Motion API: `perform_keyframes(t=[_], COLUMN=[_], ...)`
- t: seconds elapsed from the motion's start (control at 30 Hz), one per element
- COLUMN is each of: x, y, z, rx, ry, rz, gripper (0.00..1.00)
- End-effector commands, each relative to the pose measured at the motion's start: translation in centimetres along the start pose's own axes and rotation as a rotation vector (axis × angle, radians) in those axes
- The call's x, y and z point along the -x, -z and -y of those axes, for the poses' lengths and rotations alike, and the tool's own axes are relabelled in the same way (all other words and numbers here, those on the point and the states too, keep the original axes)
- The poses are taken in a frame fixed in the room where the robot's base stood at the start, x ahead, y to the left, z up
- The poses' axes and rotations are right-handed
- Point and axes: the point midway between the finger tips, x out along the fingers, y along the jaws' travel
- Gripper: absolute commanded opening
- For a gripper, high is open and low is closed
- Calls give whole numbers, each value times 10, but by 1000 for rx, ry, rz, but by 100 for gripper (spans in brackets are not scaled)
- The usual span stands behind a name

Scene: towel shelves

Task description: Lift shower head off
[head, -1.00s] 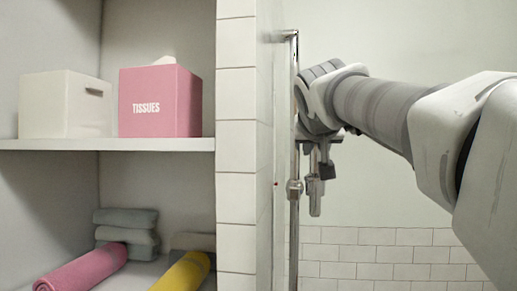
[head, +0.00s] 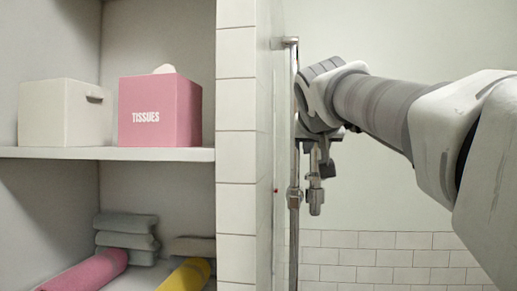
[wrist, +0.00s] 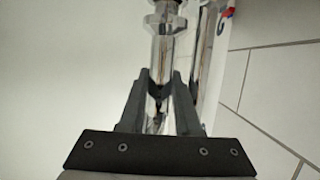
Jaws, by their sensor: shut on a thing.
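My gripper (head: 318,166) is beside the chrome rail, fingers pointing down. In the wrist view my gripper (wrist: 161,76) has its two dark fingers on either side of a chrome cylindrical piece, which I take to be the shower head (wrist: 163,52). It is shut on this piece. In the head view the shower head's lower end (head: 316,202) hangs below my fingers, just right of the rail; its upper part is hidden by my gripper. I cannot tell whether it still touches its holder.
The vertical chrome rail (head: 294,110) with a fitting (head: 294,197) stands close to the tiled wall edge (head: 237,105). Left shelves hold a pink tissue box (head: 160,112), white bin (head: 65,113) and rolled towels (head: 95,270). The area right of the rail below my arm is open.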

Motion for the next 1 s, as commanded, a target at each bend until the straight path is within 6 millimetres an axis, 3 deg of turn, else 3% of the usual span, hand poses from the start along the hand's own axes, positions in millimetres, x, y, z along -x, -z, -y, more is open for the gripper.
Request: perform_keyframes(t=[1.0], x=[22], y=[61], z=[0], rx=[0], ry=[1], rz=[-2], gripper=[0])
